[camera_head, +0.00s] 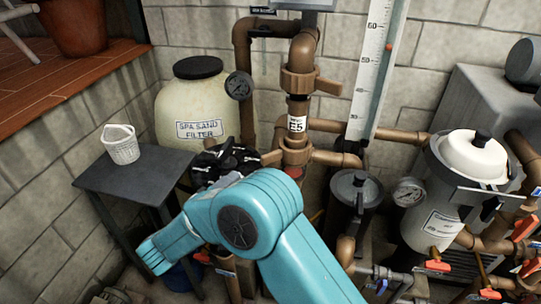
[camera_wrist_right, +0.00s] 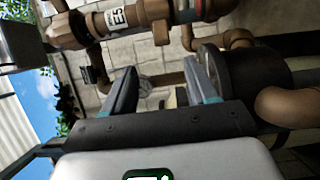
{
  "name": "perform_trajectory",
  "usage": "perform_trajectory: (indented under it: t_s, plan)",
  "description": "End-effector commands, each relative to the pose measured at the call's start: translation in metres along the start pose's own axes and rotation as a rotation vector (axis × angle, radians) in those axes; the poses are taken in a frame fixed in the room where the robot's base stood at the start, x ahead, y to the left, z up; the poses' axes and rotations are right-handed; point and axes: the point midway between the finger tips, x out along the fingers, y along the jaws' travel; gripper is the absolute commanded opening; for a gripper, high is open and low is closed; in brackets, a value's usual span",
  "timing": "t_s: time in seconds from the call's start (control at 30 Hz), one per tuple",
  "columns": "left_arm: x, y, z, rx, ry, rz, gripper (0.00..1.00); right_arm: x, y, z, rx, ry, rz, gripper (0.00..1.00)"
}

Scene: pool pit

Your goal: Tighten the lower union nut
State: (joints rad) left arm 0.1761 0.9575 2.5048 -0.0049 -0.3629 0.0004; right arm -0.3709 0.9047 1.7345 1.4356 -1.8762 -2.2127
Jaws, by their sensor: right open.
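The lower union nut (camera_head: 295,152) is a brown collar with a lug on the vertical pipe, just below the white E5 label (camera_head: 296,124). The upper union nut (camera_head: 297,82) sits above the label, its lug pointing right. My right gripper (camera_head: 226,160) is left of the lower nut, partly hidden by its own teal arm. In the wrist view the right gripper (camera_wrist_right: 160,68) has its two fingers apart with nothing held between them. The E5 label (camera_wrist_right: 117,17) and a lugged nut (camera_wrist_right: 155,12) lie beyond the fingertips; I cannot tell which nut it is. My left gripper is out of view.
The sand filter tank (camera_head: 196,105) stands behind the gripper. A dark side table (camera_head: 130,180) with a white basket (camera_head: 121,144) is left. A scale board (camera_head: 375,70) stands behind.

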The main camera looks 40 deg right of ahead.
Motion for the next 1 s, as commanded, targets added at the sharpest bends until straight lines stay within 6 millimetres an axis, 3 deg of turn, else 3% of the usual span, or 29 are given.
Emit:
perform_trajectory:
  t_s: [0.17,0.6,0.8,1.0]
  plan:
    - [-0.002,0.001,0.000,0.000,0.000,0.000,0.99,0.030,0.000,0.002,-0.001,-0.006,0.000,0.57]
    - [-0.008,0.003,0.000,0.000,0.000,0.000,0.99,0.132,0.000,0.002,-0.001,-0.008,0.000,0.57]
    - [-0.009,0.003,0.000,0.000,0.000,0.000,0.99,0.155,0.000,0.000,-0.001,-0.006,0.000,0.57]
    - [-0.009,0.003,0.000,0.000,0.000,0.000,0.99,0.161,0.000,0.000,-0.001,-0.004,0.000,0.57]
